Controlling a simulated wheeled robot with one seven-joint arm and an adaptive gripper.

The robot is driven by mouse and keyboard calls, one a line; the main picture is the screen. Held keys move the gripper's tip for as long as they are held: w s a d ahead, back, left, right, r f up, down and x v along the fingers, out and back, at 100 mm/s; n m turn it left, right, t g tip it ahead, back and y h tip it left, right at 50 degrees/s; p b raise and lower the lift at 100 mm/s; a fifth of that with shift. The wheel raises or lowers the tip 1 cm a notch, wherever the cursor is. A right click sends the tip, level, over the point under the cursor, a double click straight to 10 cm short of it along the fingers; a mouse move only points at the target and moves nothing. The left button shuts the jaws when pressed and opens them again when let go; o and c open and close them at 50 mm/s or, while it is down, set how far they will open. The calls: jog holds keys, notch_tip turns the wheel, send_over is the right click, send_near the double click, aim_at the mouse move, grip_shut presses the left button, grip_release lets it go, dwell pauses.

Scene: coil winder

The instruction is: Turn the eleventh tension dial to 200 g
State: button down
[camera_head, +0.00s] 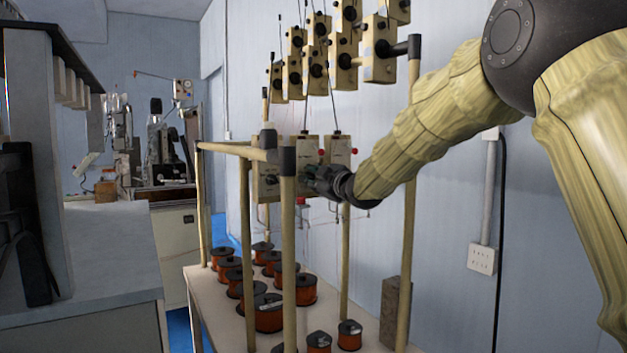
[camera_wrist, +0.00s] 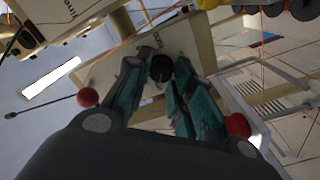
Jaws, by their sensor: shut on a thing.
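In the wrist view, a round black dial knob (camera_wrist: 161,68) stands on the beige face of a tension unit (camera_wrist: 104,72). My gripper (camera_wrist: 160,76) has its teal-padded fingers closed on the knob, one on each side. In the head view, my gripper (camera_head: 322,182) reaches in from the right to the lower row of beige tension units and covers the dial there. A lower-row unit with a red ball (camera_head: 341,150) shows just above it. The dial's scale and pointer cannot be read in either view.
Wooden posts (camera_head: 289,250) and a rail stand close around the gripper. Copper wire spools (camera_head: 269,314) cover the table below. Red balls (camera_wrist: 88,97) and thin wires lie near the fingers.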

jog(key=shift+f, duration=0.1)
jog(key=c, duration=1.2)
grip_release()
jog(key=shift+w+d, duration=0.1)
jog(key=shift+c, duration=0.2)
jog(key=v, duration=1.2)
